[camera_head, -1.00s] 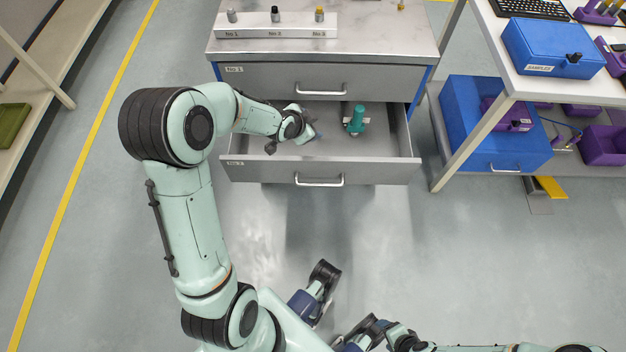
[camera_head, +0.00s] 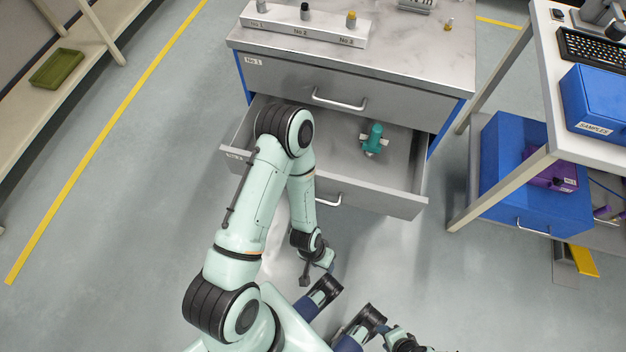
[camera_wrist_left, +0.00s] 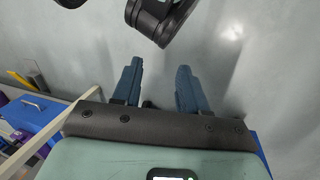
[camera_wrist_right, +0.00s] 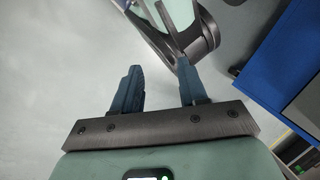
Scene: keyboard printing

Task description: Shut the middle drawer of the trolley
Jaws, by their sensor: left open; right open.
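The grey trolley (camera_head: 420,50) has a drawer standing open below the shut drawer marked No 1 (camera_head: 290,82). The open middle drawer (camera_head: 375,200) holds a teal object with a pale crosspiece (camera_head: 373,139). Its front is partly hidden by my left arm. My left gripper (camera_head: 318,268) is outside, in front of and apart from the drawer front. In the left wrist view its fingers (camera_wrist_left: 158,88) are apart, with nothing between them. In the right wrist view my right gripper's fingers (camera_wrist_right: 158,88) are apart and empty.
A white table (camera_head: 548,100) stands right of the trolley, with a blue SAMPLES box (camera_head: 600,100) on it and a blue drawer unit (camera_head: 520,190) beneath. A shelf with a green tray (camera_head: 57,68) is at the left. Floor in front of the drawer's right part is clear.

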